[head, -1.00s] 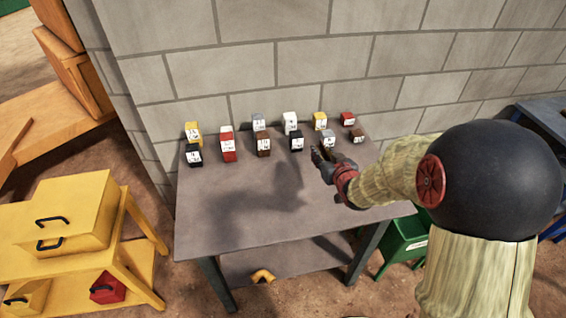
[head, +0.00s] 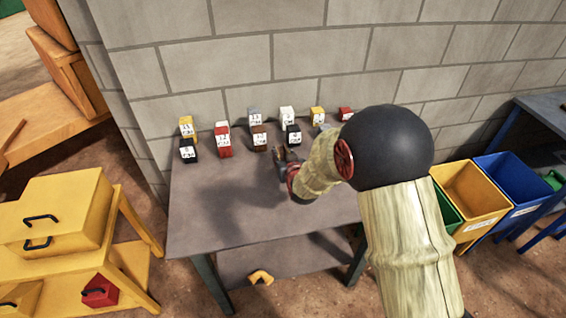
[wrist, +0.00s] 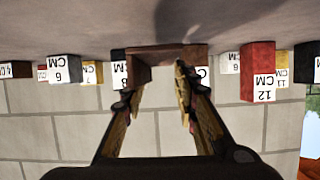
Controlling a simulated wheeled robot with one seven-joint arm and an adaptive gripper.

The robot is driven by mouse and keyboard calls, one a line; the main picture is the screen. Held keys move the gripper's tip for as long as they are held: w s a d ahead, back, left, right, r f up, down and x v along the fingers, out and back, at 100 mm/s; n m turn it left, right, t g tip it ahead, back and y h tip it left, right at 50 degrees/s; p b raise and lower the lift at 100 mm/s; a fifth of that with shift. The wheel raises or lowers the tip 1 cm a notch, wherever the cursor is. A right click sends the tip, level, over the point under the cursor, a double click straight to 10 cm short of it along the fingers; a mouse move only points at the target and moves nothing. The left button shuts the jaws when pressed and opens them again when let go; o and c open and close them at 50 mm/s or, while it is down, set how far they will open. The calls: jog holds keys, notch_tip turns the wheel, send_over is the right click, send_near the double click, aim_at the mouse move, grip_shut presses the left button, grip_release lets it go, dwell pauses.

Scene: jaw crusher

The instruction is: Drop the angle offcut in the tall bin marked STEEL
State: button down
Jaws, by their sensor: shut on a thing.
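My gripper (head: 286,164) is over the grey table, in front of the rows of labelled blocks. In the wrist view my gripper (wrist: 156,80) has its two fingers on either side of a rusty brown angled piece (wrist: 165,54), which looks like the angle offcut. In the head view the piece (head: 279,151) is small and dark at the fingertips. At the right, partly behind my arm, are a green bin (head: 448,212), a yellow bin (head: 468,195) and a blue bin (head: 522,190). Their labels are too small to read, so I cannot tell which is marked STEEL.
The grey table (head: 215,222) is bare at its front left. Several labelled blocks (head: 222,140) stand along its back, before a block wall (head: 300,50). A yellow bench (head: 130,258) with drawers stands at the left. A blue-grey table (head: 545,110) is at the far right.

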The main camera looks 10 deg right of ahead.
jog(key=shift+a+f+b, duration=0.1)
jog(key=shift+f+b, duration=0.55)
jog(key=shift+f, duration=0.9)
jog(key=shift+f, duration=0.2)
jog(key=c, duration=1.4)
grip_release()
jog(key=shift+r, duration=0.1)
